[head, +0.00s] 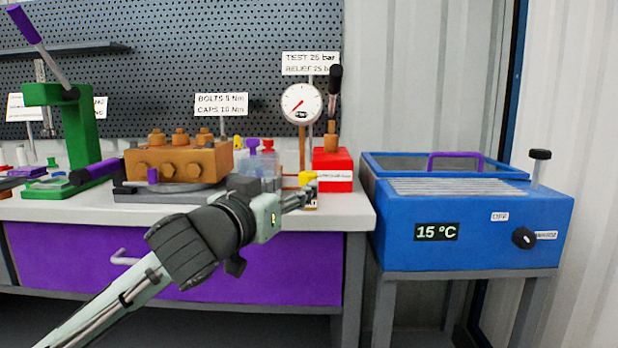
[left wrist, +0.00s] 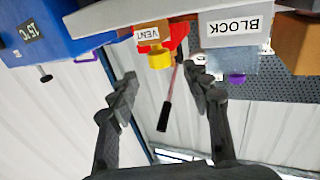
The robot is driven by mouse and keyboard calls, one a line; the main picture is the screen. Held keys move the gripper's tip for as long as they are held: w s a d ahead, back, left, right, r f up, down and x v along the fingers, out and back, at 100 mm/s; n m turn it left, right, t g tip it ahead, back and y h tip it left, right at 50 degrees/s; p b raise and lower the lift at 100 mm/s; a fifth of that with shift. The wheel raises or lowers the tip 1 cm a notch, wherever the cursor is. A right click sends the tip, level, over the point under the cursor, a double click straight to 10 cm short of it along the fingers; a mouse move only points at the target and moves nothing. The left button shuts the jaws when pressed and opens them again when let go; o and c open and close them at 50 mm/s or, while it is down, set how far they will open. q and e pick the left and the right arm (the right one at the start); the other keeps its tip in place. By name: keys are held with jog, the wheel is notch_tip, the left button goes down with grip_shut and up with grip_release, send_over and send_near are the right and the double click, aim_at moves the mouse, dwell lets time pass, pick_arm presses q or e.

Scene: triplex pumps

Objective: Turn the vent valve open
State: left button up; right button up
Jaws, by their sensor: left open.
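The vent valve is a small yellow knob (head: 307,178) at the bench's front right, beside a red box (head: 333,167). In the left wrist view, where the scene appears upside down, the yellow knob (left wrist: 160,60) sits under a white VENT label (left wrist: 148,33). My left gripper (head: 310,192) reaches in from the left at the bench front, close to the knob. In the left wrist view its two fingers (left wrist: 162,78) are spread apart, with the knob lying between their tips in the picture. I cannot tell whether they touch it. My right gripper is not in view.
A pressure gauge (head: 301,103) stands behind the knob. A brown pump block (head: 180,160) is left of it. A BLOCK-labelled part (left wrist: 232,45) is close to one finger in the wrist view. A blue 15 °C bath (head: 470,225) stands to the right.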

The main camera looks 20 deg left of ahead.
aim_at(305, 180)
pick_arm(q)
jog(key=w, duration=0.7)
jog(key=shift+w+d+f, duration=0.1)
jog(key=shift+w+d, duration=0.1)
jog(key=shift+d, duration=0.2)
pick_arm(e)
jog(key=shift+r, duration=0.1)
pick_arm(q)
grip_shut()
jog(key=shift+d+n+y, duration=0.1)
jog(key=shift+n+y, duration=0.4)
jog(key=shift+y, duration=0.2)
jog(key=shift+n+y, duration=0.3)
jog(key=shift+y, duration=0.2)
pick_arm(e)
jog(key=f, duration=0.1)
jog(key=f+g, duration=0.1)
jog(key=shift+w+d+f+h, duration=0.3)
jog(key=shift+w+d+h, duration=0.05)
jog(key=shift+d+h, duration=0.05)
pick_arm(q)
grip_release()
